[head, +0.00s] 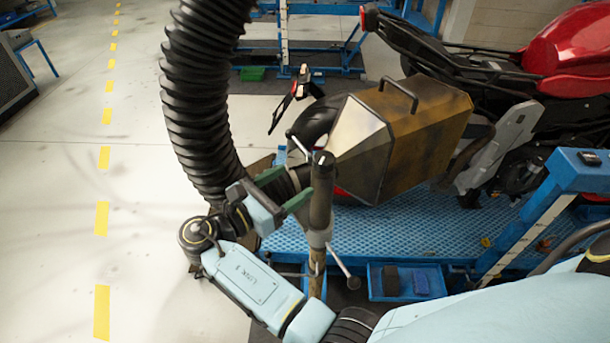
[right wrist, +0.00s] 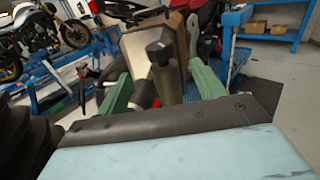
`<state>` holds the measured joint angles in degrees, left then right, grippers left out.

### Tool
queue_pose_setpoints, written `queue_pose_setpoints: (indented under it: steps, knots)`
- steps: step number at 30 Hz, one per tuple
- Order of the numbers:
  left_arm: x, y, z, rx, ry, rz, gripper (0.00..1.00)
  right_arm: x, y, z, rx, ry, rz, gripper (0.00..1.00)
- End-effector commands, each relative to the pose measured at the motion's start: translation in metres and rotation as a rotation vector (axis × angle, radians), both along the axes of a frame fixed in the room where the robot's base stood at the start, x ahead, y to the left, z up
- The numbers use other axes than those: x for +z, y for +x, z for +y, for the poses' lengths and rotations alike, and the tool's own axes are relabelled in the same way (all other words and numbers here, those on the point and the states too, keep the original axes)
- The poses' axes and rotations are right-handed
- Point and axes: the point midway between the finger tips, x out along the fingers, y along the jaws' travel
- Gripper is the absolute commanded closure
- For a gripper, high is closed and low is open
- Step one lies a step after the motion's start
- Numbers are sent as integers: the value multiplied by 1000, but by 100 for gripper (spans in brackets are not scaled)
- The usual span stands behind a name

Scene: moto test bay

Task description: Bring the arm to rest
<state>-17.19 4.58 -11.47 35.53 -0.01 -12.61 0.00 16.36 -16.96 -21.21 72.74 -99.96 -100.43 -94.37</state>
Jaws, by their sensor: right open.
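My right arm (head: 255,283), pale blue, comes in from the bottom and bends at a dark joint on the left. Its right gripper (head: 285,185) has green fingers, spread apart and empty. It is beside the upper part of an upright dark post (head: 320,200) with a T-bar at its top. In the right wrist view the gripper (right wrist: 160,88) is open, and the post's round top (right wrist: 159,50) shows between the fingers, ahead of them. I cannot tell whether they touch. My left gripper is not in view.
A black corrugated hose (head: 195,100) hangs just left of the gripper. A brownish metal hood (head: 425,125) with a handle is behind the post, by a red motorcycle (head: 575,50) on a blue lift (head: 400,235). A blue tray (head: 405,283) is below.

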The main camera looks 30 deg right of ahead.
Motion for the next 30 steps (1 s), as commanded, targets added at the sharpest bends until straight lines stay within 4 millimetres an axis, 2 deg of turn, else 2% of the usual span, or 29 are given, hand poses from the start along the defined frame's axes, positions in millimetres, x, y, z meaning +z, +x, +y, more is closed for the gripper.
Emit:
queue_pose_setpoints:
  steps: [6,19,21,23,26,29,30]
  knots:
    - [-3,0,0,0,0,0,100,0,-3,11,-1,-1,0,32]
    - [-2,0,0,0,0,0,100,0,-3,11,0,-1,-1,32]
    - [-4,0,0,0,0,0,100,-6,-2,10,8,6,4,32]
    - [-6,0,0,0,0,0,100,-21,-1,8,30,25,11,32]
    - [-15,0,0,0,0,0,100,-71,1,3,94,98,31,32]
    - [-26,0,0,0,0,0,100,-143,-3,-3,165,230,48,32]
    - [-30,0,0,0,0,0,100,-174,-7,-5,186,294,52,32]
